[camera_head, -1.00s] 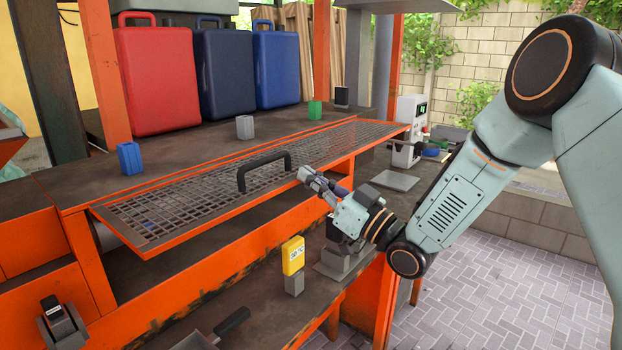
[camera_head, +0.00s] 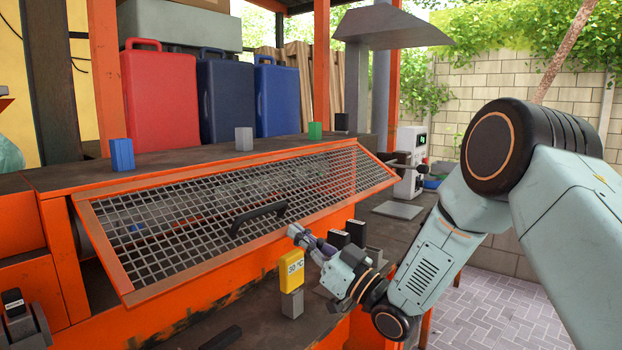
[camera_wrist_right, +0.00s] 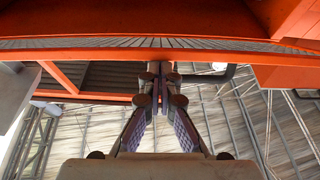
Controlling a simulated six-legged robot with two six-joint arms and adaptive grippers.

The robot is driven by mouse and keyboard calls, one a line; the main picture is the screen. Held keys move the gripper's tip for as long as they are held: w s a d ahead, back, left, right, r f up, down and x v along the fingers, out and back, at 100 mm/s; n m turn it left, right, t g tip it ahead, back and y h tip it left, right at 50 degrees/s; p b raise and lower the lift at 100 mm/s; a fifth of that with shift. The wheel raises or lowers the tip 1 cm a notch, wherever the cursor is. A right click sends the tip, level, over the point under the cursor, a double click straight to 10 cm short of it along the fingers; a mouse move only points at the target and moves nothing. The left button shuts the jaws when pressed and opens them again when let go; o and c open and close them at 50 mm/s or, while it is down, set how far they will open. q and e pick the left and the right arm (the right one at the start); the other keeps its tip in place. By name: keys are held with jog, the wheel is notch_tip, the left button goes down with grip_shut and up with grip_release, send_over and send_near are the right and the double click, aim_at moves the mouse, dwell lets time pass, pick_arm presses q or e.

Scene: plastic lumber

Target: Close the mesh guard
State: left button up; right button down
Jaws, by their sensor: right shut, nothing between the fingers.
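The mesh guard (camera_head: 190,216), a metal grid in an orange frame, slopes down toward me across the front of the orange bench. A gap shows under its lower edge at the left. Its black bar handle (camera_head: 258,216) sits near the lower edge. My right gripper (camera_head: 296,232) is shut and empty, with its fingertips at the guard's lower edge, just right of the handle. In the right wrist view, the shut fingertips (camera_wrist_right: 160,72) are by the orange frame edge (camera_wrist_right: 100,55); I cannot tell whether they touch it. My left gripper is out of view.
A yellow display unit (camera_head: 291,268) on a grey block stands in front of the guard, left of my right gripper. Black-topped blocks (camera_head: 347,234) stand just behind the gripper.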

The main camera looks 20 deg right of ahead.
jog(key=w+a+f+b, duration=0.4)
jog(key=w+f+b, duration=0.3)
jog(key=f, duration=0.3)
jog(key=shift+w+a+b, duration=0.4)
jog(key=shift+b, duration=0.3)
jog(key=shift+d, duration=0.1)
